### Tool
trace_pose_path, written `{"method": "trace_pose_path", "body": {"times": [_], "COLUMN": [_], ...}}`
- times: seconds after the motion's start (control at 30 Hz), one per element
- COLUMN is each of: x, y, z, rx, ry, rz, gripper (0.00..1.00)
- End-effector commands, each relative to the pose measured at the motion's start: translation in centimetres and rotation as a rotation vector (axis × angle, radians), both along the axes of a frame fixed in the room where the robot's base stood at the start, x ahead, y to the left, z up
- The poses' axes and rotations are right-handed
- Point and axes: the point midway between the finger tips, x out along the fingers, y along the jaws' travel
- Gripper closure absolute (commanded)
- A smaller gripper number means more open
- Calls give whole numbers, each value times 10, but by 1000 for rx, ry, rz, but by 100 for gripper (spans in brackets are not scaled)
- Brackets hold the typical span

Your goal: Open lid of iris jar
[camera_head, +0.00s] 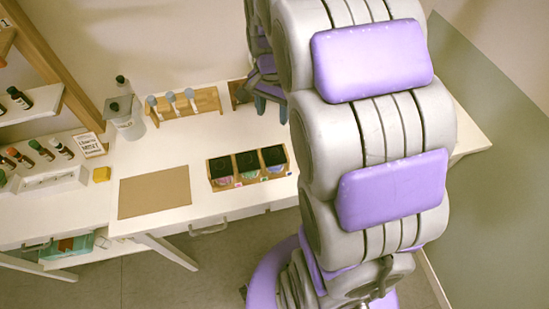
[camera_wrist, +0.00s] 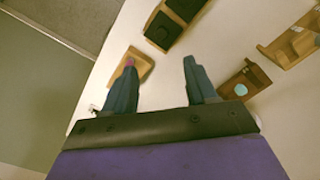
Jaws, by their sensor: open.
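Three jars with dark square lids sit side by side in a wooden holder (camera_head: 233,184) on the white table. Their contents look pinkish at the left (camera_head: 222,181), green in the middle (camera_head: 249,175) and bluish at the right (camera_head: 275,169). The lids look shut, and I cannot read which jar is iris. Part of the holder with two dark lids (camera_wrist: 172,24) shows at the top of the wrist view. My gripper (camera_wrist: 160,66) is open and empty, apart from these jars. In the head view my arm partly hides it, beyond the holder.
A brown mat (camera_head: 154,192) lies left of the holder. A wooden rack (camera_head: 185,104) with several bottles stands behind, beside a clear jar (camera_head: 125,118). A wooden piece (camera_wrist: 143,70) lies near my left finger, another with a pale disc (camera_wrist: 245,82) at right.

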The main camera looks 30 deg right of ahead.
Motion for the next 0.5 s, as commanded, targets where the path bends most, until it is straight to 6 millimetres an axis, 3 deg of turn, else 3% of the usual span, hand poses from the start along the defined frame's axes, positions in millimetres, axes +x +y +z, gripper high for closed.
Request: {"method": "trace_pose_path", "body": {"times": [0.27,0.5], "x": [10,8], "y": [-16,-16], "z": [-16,-59], "rx": [5,7], "ry": [-3,-2], "rz": [-51,-49], "gripper": [43,43]}}
